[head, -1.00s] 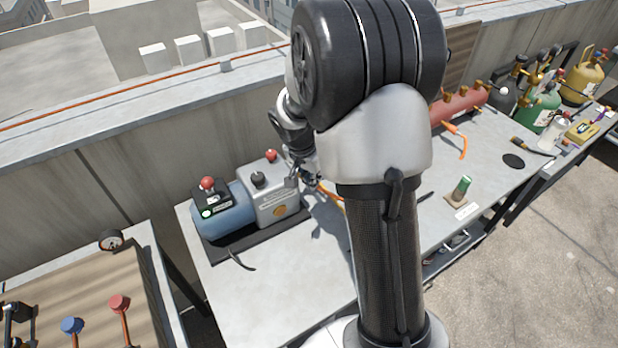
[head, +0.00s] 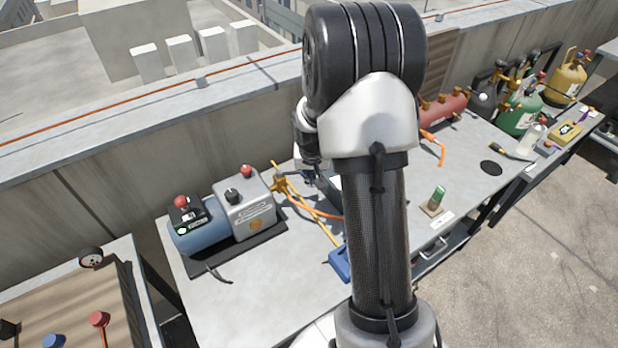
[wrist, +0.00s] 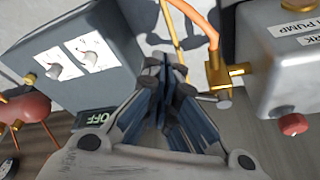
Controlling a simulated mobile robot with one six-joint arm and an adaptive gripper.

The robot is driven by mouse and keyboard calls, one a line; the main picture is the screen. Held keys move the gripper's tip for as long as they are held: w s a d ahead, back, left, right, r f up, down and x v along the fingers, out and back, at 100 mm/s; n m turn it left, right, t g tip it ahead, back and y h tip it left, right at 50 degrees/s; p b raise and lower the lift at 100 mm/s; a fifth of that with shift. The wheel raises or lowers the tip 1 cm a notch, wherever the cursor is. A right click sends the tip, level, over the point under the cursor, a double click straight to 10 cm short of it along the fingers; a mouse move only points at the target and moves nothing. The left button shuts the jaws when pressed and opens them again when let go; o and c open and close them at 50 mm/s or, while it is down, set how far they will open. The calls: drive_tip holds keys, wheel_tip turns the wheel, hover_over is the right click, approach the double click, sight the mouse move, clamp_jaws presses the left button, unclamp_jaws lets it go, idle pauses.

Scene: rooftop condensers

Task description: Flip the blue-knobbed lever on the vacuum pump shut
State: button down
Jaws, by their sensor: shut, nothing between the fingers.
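The vacuum pump (head: 205,229) sits on a dark mat on the bench, with a blue motor and a grey box. At its right end is a brass valve (head: 279,184). A yellow lever (head: 318,227) slants from there toward the bench front and ends in a blue knob (head: 341,264). In the wrist view, the brass valve (wrist: 238,72) is right of my gripper (wrist: 167,62) and the yellow lever (wrist: 171,25) runs out of the top edge. My gripper is shut and empty, apart from the lever's visible part.
An orange hose (head: 315,213) leaves the valve. A grey box with dials (wrist: 85,50) stands left of my gripper in the wrist view. A red cylinder (head: 442,110) and several gas bottles stand at the right.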

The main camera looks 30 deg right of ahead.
drive_tip(key=shift+w+d, duration=1.3)
drive_tip(key=shift+w, duration=0.25)
drive_tip(key=shift+s, duration=0.15)
idle(0.5)
